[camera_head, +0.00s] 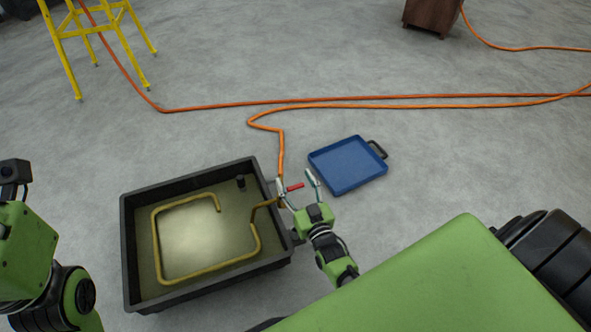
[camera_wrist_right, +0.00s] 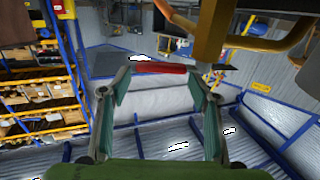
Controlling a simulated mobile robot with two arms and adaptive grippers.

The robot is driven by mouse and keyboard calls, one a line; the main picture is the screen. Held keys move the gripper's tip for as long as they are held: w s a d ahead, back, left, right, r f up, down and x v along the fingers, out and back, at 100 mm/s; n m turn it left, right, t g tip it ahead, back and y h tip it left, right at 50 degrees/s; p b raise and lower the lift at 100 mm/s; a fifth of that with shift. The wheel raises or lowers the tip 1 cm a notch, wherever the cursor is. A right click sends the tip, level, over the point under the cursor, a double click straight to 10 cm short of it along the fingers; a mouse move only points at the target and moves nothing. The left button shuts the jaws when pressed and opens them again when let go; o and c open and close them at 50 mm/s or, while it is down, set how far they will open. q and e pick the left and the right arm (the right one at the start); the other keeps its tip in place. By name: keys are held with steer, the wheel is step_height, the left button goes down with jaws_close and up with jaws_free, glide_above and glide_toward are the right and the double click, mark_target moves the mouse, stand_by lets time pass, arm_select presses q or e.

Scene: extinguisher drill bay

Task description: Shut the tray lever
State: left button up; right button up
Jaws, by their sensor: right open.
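The black tray (camera_head: 130,240) sits on the floor, with a bent yellow pipe (camera_head: 205,270) inside. The tray lever (camera_head: 296,187) has a red handle and sits at the tray's right side, on the pipe and hose line. My right gripper (camera_head: 298,182) is open beside the tray's right wall, its fingers to either side of the red handle. In the right wrist view the red handle (camera_wrist_right: 160,68) lies across the gap at the fingertips (camera_wrist_right: 160,88). I cannot tell whether they touch. My left arm shows at the left edge; its gripper is not seen.
A blue shallow pan (camera_head: 347,164) with a black handle lies right of the lever. An orange hose (camera_head: 281,150) runs from the lever across the floor. A yellow stand (camera_head: 100,35) and a brown box (camera_head: 432,15) are at the back.

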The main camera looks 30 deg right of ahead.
mark_target(296, 186)
step_height(296, 186, up, 8)
stand_by(0.4)
stand_by(0.4)
